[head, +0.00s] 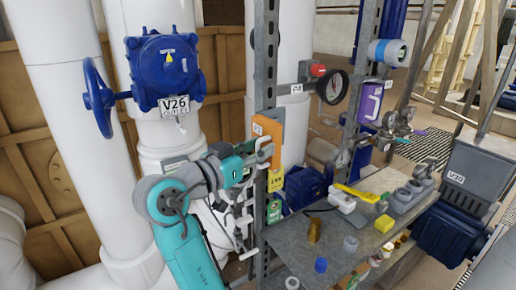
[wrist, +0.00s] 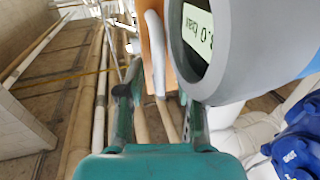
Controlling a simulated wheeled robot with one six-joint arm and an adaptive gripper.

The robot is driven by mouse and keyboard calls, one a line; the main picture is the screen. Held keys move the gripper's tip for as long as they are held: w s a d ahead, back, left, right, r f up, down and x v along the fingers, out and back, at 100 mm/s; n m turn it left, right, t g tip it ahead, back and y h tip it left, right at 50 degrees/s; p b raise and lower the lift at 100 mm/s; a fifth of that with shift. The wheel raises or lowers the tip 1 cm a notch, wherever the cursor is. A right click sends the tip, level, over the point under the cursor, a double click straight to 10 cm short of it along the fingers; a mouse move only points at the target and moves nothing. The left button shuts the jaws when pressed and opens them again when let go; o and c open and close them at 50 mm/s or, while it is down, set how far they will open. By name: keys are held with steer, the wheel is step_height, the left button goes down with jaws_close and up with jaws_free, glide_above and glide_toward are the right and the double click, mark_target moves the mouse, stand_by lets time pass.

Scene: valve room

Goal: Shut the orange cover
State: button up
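The orange cover (head: 271,133) stands upright on the grey perforated post in the head view, seen partly edge-on. How far it stands open I cannot tell. My gripper (head: 262,168) is at its lower left edge, close to it; whether they touch is unclear. In the wrist view the orange cover (wrist: 148,47) shows as a narrow strip beyond my gripper (wrist: 160,100), with a pale grey curved part beside it. The two fingers are apart, with no object clearly held between them.
A grey gauge housing (wrist: 245,45) fills the upper right of the wrist view, very near the right finger. The perforated post (head: 265,60) stands behind the cover. A bench (head: 300,245) with loose items lies to the right. White pipes (head: 75,110) stand left.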

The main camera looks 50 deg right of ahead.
steer(key=shift+d, duration=0.15)
jaws_close()
steer(key=shift+d, duration=0.1)
